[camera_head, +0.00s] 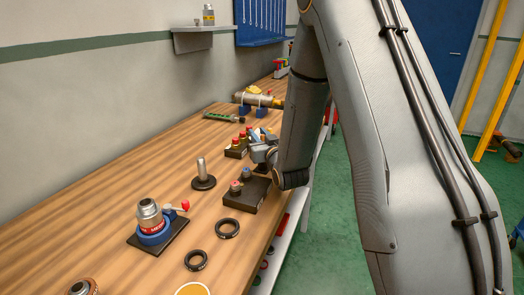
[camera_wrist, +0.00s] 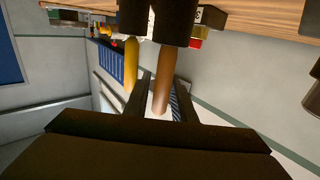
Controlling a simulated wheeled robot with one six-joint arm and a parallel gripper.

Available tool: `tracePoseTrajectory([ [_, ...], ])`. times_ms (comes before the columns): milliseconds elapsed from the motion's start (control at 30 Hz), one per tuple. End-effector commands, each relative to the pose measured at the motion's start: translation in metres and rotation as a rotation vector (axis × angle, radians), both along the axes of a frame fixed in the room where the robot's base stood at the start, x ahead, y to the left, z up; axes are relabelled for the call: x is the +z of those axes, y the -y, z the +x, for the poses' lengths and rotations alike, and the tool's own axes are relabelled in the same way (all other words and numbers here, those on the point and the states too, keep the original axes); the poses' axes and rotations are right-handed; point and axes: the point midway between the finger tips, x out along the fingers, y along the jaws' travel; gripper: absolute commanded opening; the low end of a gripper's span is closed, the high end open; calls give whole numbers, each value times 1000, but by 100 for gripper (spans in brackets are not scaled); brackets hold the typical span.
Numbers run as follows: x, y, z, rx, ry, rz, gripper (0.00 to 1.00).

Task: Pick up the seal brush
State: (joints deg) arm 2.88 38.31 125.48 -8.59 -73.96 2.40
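In the head view my gripper (camera_head: 263,150) is partly hidden by my arm, low over the bench near a small dark block (camera_head: 236,151) with red and yellow parts on it. In the wrist view my gripper's two fingers (camera_wrist: 165,98) are spread apart. A brown cylindrical handle (camera_wrist: 164,75) lies between them in the picture, with gaps at the sides; I cannot tell its depth. A yellow handle (camera_wrist: 131,63) is just left of it. Both meet dark blocks at the top. I cannot tell which thing is the seal brush.
The wooden bench (camera_head: 100,218) holds a blue-and-silver vise unit (camera_head: 152,222), a black stand with a post (camera_head: 203,177), a dark block with knobs (camera_head: 248,194) and black rings (camera_head: 227,228). A green-handled tool (camera_head: 222,117) and a clamped pipe (camera_head: 257,99) lie farther back. The green floor is right.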

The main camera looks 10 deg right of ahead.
Motion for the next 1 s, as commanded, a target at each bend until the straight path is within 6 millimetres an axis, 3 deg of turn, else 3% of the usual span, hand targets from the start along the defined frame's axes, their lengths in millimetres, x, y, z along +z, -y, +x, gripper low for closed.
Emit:
tracePoseTrajectory([
  [33, 0, 0, 0, 0, 0, 0, 20],
  [167, 0, 0, 0, 0, 0, 0, 0],
  [567, 3, 0, 0, 0, 1, 0, 0],
  [1000, 49, 0, 0, 0, 4, -1, 0],
])
